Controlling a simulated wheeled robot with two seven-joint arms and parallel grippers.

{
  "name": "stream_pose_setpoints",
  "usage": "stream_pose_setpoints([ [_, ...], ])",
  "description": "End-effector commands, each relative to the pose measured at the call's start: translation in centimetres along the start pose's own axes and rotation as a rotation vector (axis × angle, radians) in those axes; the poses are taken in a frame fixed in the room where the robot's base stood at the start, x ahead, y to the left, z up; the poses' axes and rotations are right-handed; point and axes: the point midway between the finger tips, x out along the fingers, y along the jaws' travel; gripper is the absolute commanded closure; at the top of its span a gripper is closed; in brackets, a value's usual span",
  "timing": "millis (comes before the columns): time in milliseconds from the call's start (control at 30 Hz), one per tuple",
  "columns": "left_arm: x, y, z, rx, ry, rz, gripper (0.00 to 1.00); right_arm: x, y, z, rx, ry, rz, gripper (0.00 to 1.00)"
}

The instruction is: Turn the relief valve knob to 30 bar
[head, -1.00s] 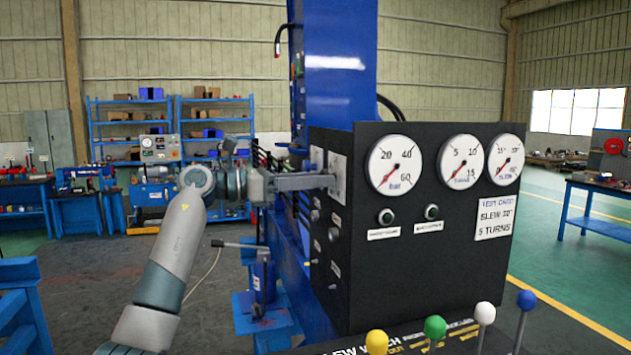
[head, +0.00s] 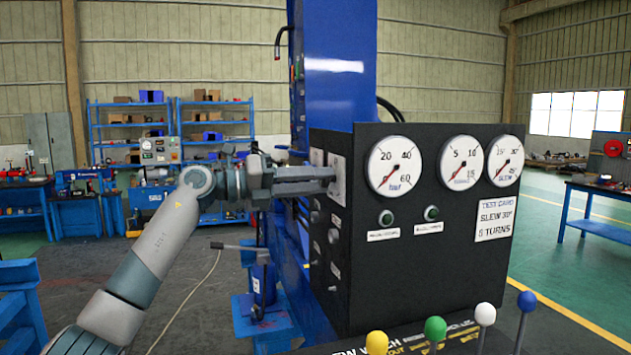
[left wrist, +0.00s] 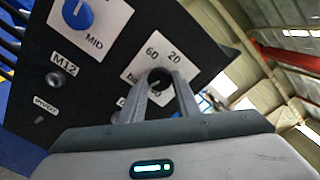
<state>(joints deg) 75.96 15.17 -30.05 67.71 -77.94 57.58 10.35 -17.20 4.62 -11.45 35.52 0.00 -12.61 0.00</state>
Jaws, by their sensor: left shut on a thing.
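The relief valve knob (left wrist: 160,76) is a dark round knob on a white scale plate (left wrist: 137,68) marked 20, 60 and bar. The plate (head: 337,193) also shows on the left side of the black console (head: 390,265) in the head view. My left gripper (head: 331,173) reaches the plate from the left and is shut on the knob, with one finger on each side of it. The fingers hide much of the knob, and its exact setting cannot be read. A bar pressure gauge (head: 395,165) is on the console front. My right gripper is not in view.
A blue knob (left wrist: 77,14) on a plate marked MID and an M12 fitting (left wrist: 54,80) sit beside the gripped knob. Levers with yellow (head: 377,343), green, white and blue balls stand before the console. A blue post (head: 338,70) rises behind.

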Motion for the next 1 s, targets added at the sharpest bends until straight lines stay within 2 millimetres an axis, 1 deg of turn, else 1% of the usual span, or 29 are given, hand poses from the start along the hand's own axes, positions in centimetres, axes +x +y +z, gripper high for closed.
stream_pose_setpoints([
  [33, -0.1, -0.2, 0.3, -0.04, -0.006, 0.0, 0.93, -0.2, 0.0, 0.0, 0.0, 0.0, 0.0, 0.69],
  [300, -0.1, -0.3, 0.4, -0.293, -0.006, 0.0, 0.93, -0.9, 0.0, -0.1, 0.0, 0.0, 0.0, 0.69],
  [500, -0.1, -0.3, 0.4, -0.45, -0.007, -0.002, 0.93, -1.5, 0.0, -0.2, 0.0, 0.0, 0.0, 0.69],
  [700, -0.1, -0.3, 0.4, -0.551, -0.006, -0.002, 0.93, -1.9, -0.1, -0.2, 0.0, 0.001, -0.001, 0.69],
  [1000, -0.1, -0.2, 0.3, -0.601, -0.007, -0.002, 0.93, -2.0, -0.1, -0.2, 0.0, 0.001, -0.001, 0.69],
])
